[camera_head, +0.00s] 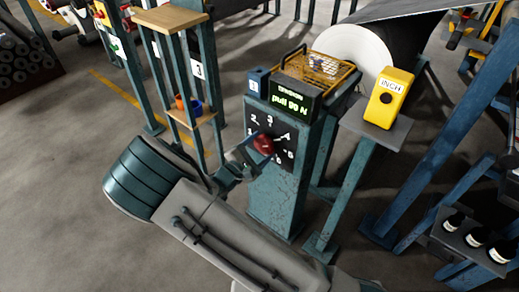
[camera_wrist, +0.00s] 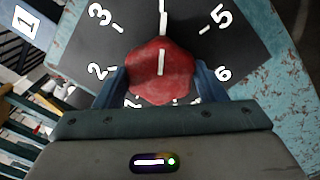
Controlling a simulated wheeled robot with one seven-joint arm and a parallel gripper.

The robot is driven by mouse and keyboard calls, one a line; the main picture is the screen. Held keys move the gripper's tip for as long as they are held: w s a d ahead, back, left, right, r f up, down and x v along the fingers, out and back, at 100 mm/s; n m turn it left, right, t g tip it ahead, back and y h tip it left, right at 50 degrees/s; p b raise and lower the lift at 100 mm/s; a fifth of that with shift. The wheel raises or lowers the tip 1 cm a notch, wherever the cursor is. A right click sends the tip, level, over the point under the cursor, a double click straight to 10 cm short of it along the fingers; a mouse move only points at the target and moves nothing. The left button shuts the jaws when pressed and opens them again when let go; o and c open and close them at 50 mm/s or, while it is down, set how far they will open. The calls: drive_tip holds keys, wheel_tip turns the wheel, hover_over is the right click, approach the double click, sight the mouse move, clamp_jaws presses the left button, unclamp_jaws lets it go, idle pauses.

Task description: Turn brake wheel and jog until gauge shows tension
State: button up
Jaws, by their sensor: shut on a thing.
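The brake wheel is a red knob (camera_head: 263,145) on a black numbered dial (camera_head: 283,157), on the front of a blue-green post. It also fills the middle of the wrist view (camera_wrist: 161,62), where its white line points up at the tick between 3 and 5. My gripper (camera_head: 250,153) is shut on the knob, one blue finger on each side in the wrist view (camera_wrist: 162,88). The gauge is a dark display (camera_head: 291,100) above the dial with green text that seems to read "pull 90 N". The yellow INCH box (camera_head: 389,97) has a dark round button.
The INCH box stands on a grey pedestal (camera_head: 377,126) right of the dial post. A large white-ended roll (camera_head: 352,55) is behind. A stand with wooden shelves (camera_head: 170,18) is at left. A rack of dark bottles (camera_head: 472,240) is at lower right. The floor at left is open.

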drive_tip(key=shift+m+b, duration=0.45)
drive_tip(key=shift+m, duration=0.75)
drive_tip(key=o, duration=1)
drive_tip(key=shift+a, duration=0.1)
drive_tip(key=p+v, duration=0.2)
drive_tip(key=v, duration=1.1)
drive_tip(key=shift+s+a, duration=0.2)
drive_tip(key=shift+a, duration=0.1)
drive_tip(key=shift+d+r+m, duration=0.1)
drive_tip(key=shift+m, duration=0.2)
